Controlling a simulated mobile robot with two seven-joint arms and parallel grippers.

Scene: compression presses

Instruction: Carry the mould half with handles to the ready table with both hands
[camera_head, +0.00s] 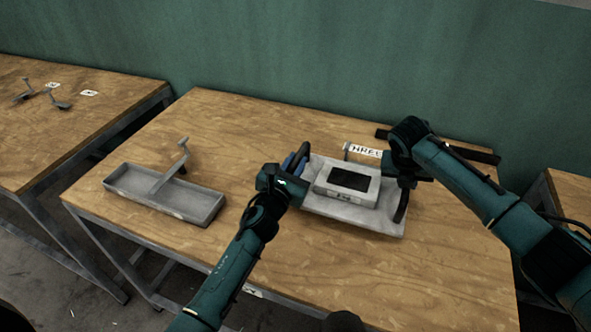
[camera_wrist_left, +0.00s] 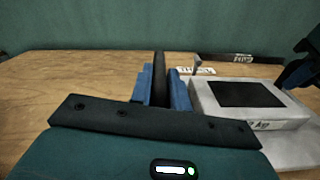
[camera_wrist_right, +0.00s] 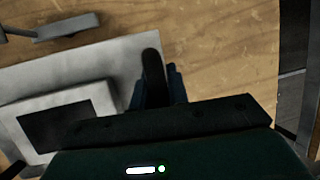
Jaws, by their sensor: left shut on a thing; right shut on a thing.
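The mould half (camera_head: 331,207) is a light grey plate with a raised block and a dark rectangular recess on top. It has a dark upright handle at each side. It is at or just above the wooden table (camera_head: 262,135); I cannot tell whether it touches. My left gripper (camera_head: 294,165) is shut on the left handle (camera_wrist_left: 160,78), between its blue fingers. My right gripper (camera_wrist_right: 155,88) is shut on the right handle (camera_wrist_right: 152,66); in the head view my right arm partly covers it. The mould block also shows in the left wrist view (camera_wrist_left: 215,99).
A grey tray (camera_head: 125,195) with a bracket-like part (camera_head: 181,158) stands at the table's left. A white lettered sign (camera_head: 367,151) and a dark bar (camera_head: 470,152) are behind the mould half. Another wooden table (camera_head: 40,140) with small grey parts is at the far left, across a gap.

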